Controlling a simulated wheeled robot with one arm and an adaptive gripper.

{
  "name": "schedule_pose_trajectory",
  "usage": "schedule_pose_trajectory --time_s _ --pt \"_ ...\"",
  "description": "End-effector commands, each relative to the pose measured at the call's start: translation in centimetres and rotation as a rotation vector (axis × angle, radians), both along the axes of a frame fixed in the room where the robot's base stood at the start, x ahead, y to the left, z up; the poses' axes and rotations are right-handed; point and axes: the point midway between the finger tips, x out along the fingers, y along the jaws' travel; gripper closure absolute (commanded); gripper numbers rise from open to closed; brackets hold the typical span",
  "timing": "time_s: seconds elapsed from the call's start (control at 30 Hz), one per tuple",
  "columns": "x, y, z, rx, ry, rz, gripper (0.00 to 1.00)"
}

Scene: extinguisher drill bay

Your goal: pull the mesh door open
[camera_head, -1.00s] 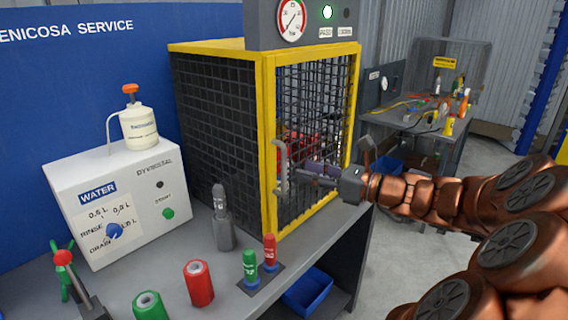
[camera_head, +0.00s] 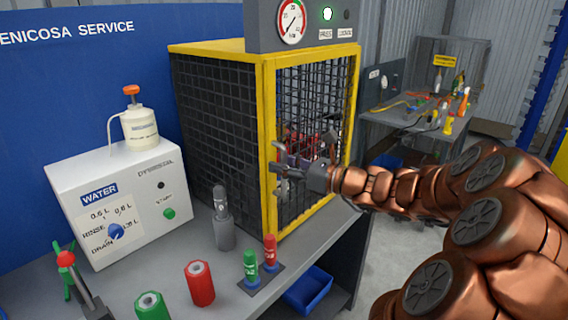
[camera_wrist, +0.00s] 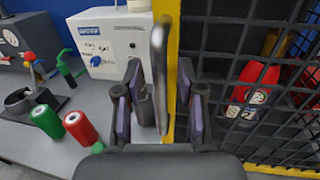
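The mesh door (camera_head: 318,110), a black grid in a yellow frame, is on the front of the cage and looks closed. Its upright grey bar handle (camera_wrist: 160,60) is beside the yellow frame post in the wrist view. My gripper (camera_wrist: 160,98) is open, with one dark, purple-padded finger on each side of the handle and a gap to the bar. In the head view my gripper (camera_head: 280,178) is at the door's left edge and hides part of the handle. Red extinguishers (camera_wrist: 252,88) show behind the mesh.
A grey bench (camera_head: 225,290) holds a white water unit (camera_head: 120,205), a grey bottle (camera_head: 223,220), and red and green cylinders (camera_head: 200,283) left of the door. A gauge box (camera_head: 300,22) is on top of the cage. The floor to the right looks free.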

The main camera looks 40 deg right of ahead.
Motion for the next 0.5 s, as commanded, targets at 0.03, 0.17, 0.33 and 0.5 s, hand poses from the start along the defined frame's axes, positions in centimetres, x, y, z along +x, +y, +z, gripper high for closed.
schedule_pose_trajectory --time_s 0.03,0.17,0.33,0.5 --pt "0.04 0.03 0.00 0.000 0.000 0.000 0.61" --pt "0.03 0.01 -0.01 0.000 0.000 0.000 0.61" --pt "0.02 0.01 0.00 -0.001 0.000 0.000 0.72" --pt "0.01 0.00 0.00 -0.001 0.000 0.000 0.89"
